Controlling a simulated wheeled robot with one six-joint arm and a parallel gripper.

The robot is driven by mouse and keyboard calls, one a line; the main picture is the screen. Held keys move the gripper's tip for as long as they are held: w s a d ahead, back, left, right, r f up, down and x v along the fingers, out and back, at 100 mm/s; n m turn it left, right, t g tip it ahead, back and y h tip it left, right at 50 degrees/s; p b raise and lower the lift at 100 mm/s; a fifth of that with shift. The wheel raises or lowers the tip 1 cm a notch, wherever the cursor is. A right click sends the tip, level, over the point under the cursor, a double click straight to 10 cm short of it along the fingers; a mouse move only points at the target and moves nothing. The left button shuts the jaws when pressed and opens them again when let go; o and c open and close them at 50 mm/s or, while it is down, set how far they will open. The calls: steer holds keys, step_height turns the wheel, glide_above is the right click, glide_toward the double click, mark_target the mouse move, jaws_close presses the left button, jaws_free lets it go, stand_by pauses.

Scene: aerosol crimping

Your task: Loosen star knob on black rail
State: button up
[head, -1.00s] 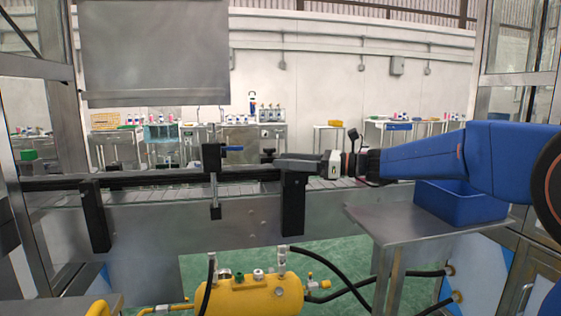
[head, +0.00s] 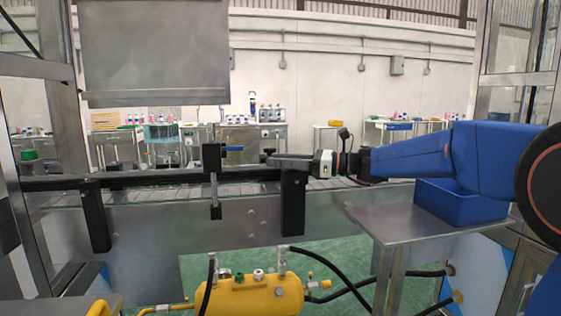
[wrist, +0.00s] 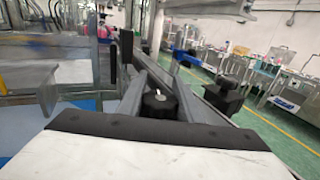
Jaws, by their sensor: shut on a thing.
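The black star knob (wrist: 160,103) shows in the wrist view between the two grey fingers of my gripper (wrist: 158,88). The fingers are shut on the knob, one on each side. In the head view my gripper (head: 272,162) reaches in from the right, level, with its tips at the top of the black rail (head: 140,181). The knob is a small dark shape (head: 268,151) at the fingertips there, mostly hidden. The rail runs along the conveyor on black brackets.
A black clamp block with a blue lever (head: 232,148) stands on the rail left of my gripper. A blue bin (head: 455,203) sits on a steel side table (head: 400,228) under my arm. A yellow tank (head: 250,298) with hoses is below the conveyor.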

steer(key=shift+s+n+g, duration=0.2)
steer(key=shift+n+g, duration=0.45)
steer(key=shift+g, duration=0.4)
steer(key=shift+s+n+g, duration=0.2)
steer(key=shift+n+g, duration=0.45)
steer(key=shift+g, duration=0.4)
steer(key=o, duration=1)
steer(key=shift+o, duration=0.2)
steer(key=shift+d, duration=0.15)
steer(key=w+d, duration=0.1)
steer(key=d, duration=1.6)
steer(key=shift+w, duration=0.2)
